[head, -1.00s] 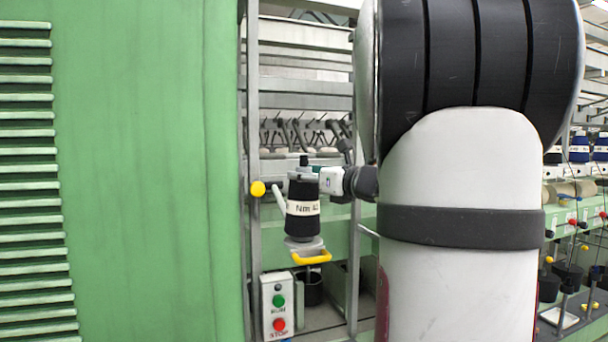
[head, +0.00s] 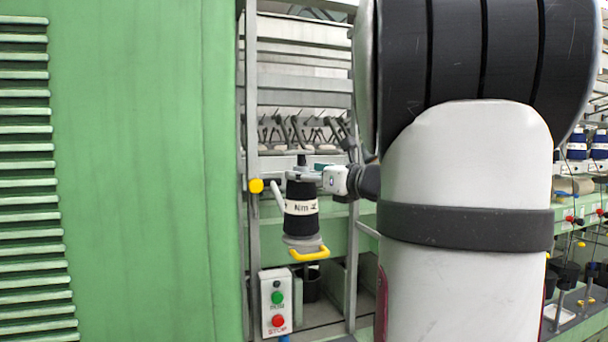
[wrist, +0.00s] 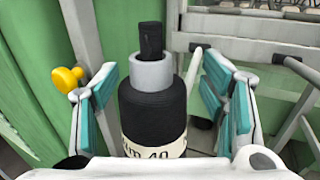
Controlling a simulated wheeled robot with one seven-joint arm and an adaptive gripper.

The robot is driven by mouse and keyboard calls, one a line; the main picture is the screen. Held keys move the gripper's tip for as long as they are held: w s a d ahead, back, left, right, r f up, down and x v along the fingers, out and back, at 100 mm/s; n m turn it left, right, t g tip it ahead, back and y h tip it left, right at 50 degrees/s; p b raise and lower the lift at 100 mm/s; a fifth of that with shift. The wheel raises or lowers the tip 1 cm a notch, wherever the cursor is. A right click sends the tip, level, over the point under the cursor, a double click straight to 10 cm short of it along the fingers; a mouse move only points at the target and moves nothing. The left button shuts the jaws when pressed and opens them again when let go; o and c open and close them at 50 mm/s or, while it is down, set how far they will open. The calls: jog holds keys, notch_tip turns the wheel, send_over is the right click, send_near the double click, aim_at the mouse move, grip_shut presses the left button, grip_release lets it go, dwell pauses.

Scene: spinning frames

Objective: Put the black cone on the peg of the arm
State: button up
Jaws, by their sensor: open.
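The black cone (head: 301,222) stands upright, with a white label band, above a grey round base and yellow handle (head: 310,253) on the machine. In the wrist view the cone (wrist: 153,115) has a grey collar, and a dark peg tip (wrist: 151,40) sticks up out of it. The cone appears to sit on the peg; its lower end is hidden in the wrist view. My gripper (wrist: 156,78) is open, with a teal-padded finger on each side of the cone's top and gaps between. In the head view my gripper (head: 308,174) is at the cone's top.
A yellow knob (head: 256,186) is on the metal upright just left of the cone. A RUN/STOP button box (head: 277,303) stands below. A green panel (head: 140,170) fills the left. Other cones and spindles line the right.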

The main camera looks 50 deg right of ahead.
jog(key=s+a, duration=0.1)
jog(key=s, duration=0.9)
jog(key=shift+s+a, duration=0.2)
jog(key=shift+a, duration=0.15)
